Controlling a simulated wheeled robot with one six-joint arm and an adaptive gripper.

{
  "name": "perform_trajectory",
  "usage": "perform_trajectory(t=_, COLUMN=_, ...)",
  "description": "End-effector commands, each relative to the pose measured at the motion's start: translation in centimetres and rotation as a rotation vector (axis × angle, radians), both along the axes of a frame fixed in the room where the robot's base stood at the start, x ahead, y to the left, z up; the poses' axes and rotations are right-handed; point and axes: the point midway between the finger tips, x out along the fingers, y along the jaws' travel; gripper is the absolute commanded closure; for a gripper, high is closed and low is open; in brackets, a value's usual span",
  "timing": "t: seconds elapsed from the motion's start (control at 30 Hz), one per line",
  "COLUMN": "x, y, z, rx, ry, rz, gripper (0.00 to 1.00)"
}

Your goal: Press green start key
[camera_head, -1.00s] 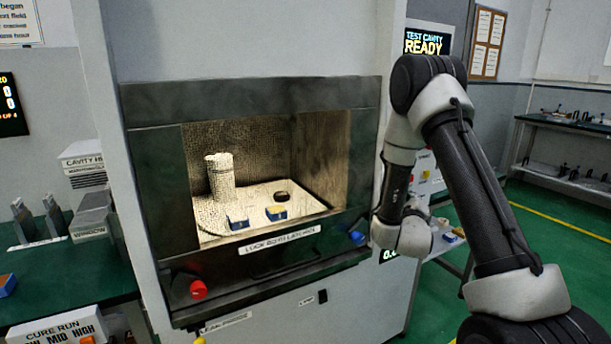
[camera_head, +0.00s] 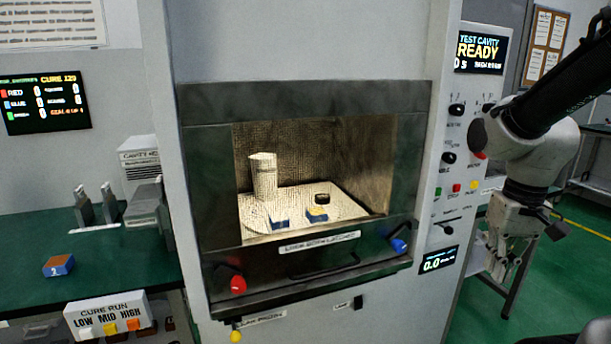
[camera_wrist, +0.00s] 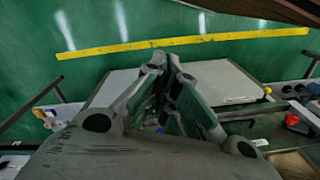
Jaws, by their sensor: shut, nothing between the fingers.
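The control panel is on the right side of the cabinet. A small green key (camera_head: 438,192) sits there at the left of a row with a red key (camera_head: 456,188) and a yellow key (camera_head: 474,185). Its label is too small to read. My gripper (camera_head: 500,272) hangs to the right of the panel, lower than the keys and apart from them, pointing down. In the wrist view, my gripper's fingers (camera_wrist: 167,62) come together at the tips with nothing held. The green key cannot be made out in the wrist view.
The cavity door (camera_head: 310,245) is closed, with a red knob (camera_head: 238,284) and a blue knob (camera_head: 398,245). Dark dials (camera_head: 456,110) and a READY display (camera_head: 480,50) are above the keys. A green bench (camera_head: 105,235) is at left. A yellow floor line (camera_wrist: 180,41) crosses the green floor.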

Motion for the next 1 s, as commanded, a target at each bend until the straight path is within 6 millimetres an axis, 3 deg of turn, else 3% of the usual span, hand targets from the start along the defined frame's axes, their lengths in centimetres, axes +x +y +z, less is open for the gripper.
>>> perform_trajectory(t=0.03, x=-1.6, y=-0.2, z=1.8, rx=-0.011, ry=-0.029, rz=0.027, gripper=1.0)
perform_trajectory(t=0.13, x=-3.7, y=-0.5, z=4.4, rx=-0.028, ry=-0.103, rz=0.042, gripper=1.0)
perform_trajectory(t=0.4, x=-5.1, y=-0.5, z=9.0, rx=-0.039, ry=-0.335, rz=0.041, gripper=1.0)
perform_trajectory(t=1.0, x=-5.3, y=-0.6, z=9.5, rx=-0.038, ry=-0.363, rz=0.036, gripper=1.0)
